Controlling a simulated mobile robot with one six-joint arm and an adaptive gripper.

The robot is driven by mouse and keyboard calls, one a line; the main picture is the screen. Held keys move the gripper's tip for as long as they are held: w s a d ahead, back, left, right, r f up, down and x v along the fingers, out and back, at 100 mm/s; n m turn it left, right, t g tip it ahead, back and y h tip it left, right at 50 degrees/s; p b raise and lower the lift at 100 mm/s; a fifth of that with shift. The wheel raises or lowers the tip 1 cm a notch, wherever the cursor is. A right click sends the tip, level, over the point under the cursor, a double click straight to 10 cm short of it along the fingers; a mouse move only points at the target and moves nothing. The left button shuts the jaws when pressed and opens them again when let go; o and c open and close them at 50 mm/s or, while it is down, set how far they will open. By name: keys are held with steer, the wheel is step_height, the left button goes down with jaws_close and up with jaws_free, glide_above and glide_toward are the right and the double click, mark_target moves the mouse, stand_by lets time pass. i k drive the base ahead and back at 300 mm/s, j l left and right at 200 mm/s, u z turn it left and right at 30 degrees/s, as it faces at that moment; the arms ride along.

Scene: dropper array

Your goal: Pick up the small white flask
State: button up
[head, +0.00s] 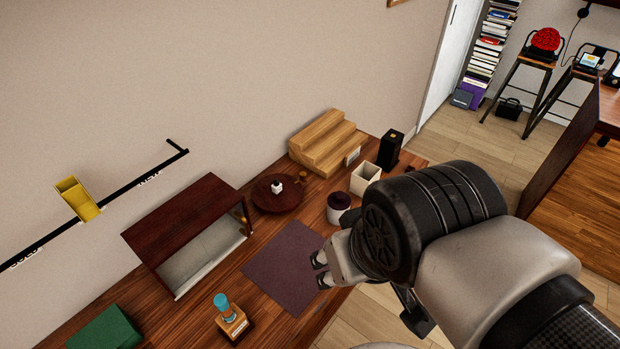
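A small white object (277,187), which looks like the small white flask, stands on a round dark-red wooden board (291,203) at the back of the table. It is too small to make out its shape well. My gripper (320,270) is over the right edge of the dark mat, in front of the board and to its right. Its two dark fingertips are apart with nothing visible between them. It is well clear of the white object.
A white jar with a dark top (338,207), a cream square container (365,179) and a black box (390,150) stand right of the board. Wooden steps (328,142) are behind. A dark-red cabinet (190,223) stands left. The purple mat (280,265) is bare.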

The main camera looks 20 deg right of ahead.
mark_target(276, 187)
steer(key=i+l+u, duration=0.15)
steer(key=l+u, duration=0.35)
steer(key=i+l+u, duration=0.15)
steer(key=l+u, duration=0.15)
steer(key=u, duration=0.2)
